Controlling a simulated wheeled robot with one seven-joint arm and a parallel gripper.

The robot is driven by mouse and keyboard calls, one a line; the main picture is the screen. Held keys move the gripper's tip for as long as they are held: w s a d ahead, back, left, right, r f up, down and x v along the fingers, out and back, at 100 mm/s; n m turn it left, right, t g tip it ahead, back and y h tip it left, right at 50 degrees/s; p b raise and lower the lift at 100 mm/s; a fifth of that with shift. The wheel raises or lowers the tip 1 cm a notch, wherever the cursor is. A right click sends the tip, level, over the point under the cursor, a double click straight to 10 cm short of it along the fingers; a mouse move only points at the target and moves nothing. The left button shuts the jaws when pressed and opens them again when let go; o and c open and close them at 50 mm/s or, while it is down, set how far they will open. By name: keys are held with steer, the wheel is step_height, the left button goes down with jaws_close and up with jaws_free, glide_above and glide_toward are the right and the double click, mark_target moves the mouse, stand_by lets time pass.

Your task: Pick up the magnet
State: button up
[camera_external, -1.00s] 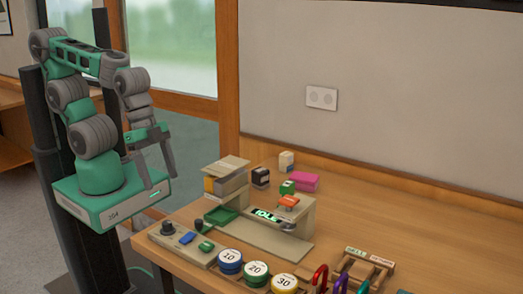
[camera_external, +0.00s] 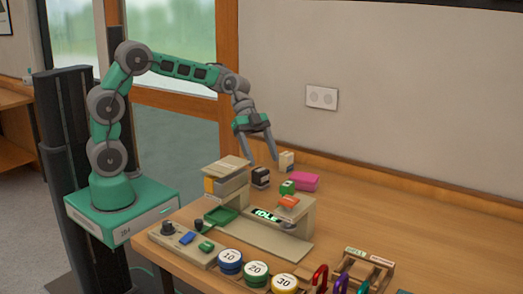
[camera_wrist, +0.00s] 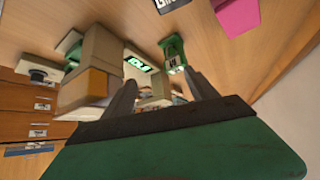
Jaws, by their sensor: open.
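I cannot tell for certain which thing is the magnet; no piece is plainly recognisable as one. My gripper (camera_external: 261,160) is open and empty, raised above the back of the wooden table, over a black block (camera_external: 260,177).
A beige device (camera_external: 297,215) with a lit IDLE display and an orange piece (camera_external: 288,201) stands mid-table. A beige stack (camera_external: 226,180) is left of it. Several numbered round pieces (camera_external: 256,270), coloured hooks (camera_external: 320,278) and a control panel (camera_external: 183,240) line the front. The right side of the table (camera_external: 430,235) is mostly clear.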

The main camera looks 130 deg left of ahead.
mark_target(265, 178)
steer(key=s+a+f+n+t, duration=0.1)
steer(key=s+a+f+t, duration=0.1)
steer(key=s+a+f+t+y+b, duration=0.1)
steer(key=s+a+f, duration=0.1)
steer(key=s, duration=0.1)
steer(key=s+a+f+n+t+b, duration=0.1)
steer(key=s+a+f+t, duration=0.1)
steer(key=s, duration=0.1)
steer(key=shift+s+a+f+n+t, duration=0.1)
steer(key=shift+a+f+n+t, duration=0.05)
steer(key=shift+f+n+t, duration=0.2)
steer(key=shift+w+a+f, duration=0.1)
steer(key=shift+w+f, duration=0.15)
steer(key=shift+w, duration=0.05)
steer(key=x, duration=0.4)
steer(key=p+x, duration=0.1)
steer(key=x, duration=0.1)
steer(key=shift+d+f, duration=0.35)
steer(key=shift+f, duration=0.15)
steer(key=shift+w+a+f, duration=0.1)
steer(key=shift+w+f, duration=0.15)
steer(key=shift+w, duration=0.15)
steer(key=shift+s, duration=0.1)
steer(key=shift+c, duration=0.5)
steer(key=shift+r, duration=0.1)
jaws_close()
